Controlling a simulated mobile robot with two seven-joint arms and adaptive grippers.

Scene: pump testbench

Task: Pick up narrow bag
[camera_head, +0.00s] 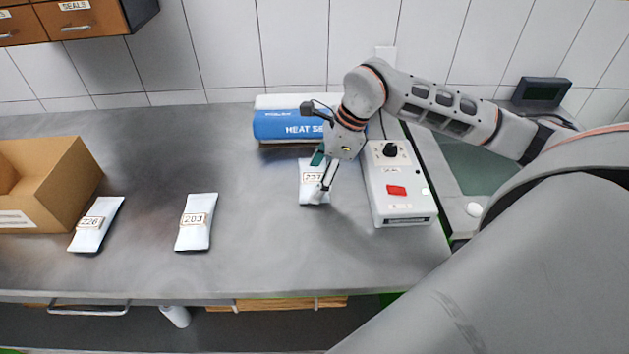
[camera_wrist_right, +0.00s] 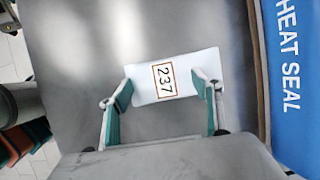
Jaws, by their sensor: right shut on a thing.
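A white bag labelled 237 (camera_head: 309,192) is on the steel bench in front of the blue heat sealer. It also shows in the right wrist view (camera_wrist_right: 175,76), lying across between the two teal-padded fingers. My right gripper (camera_head: 320,178) comes down over this bag from above and is shut on it, one finger at each side. I cannot tell whether the bag is clear of the bench. Two more white bags lie flat to the left, one labelled 203 (camera_head: 196,235) and one that seems to read 226 (camera_head: 91,236). My left gripper is not in view.
The blue heat sealer (camera_head: 275,124) stands behind the held bag. A white control box (camera_head: 400,205) with a black knob and red switch stands close to its right. An open cardboard box (camera_head: 70,190) is at the far left. The middle of the bench is clear.

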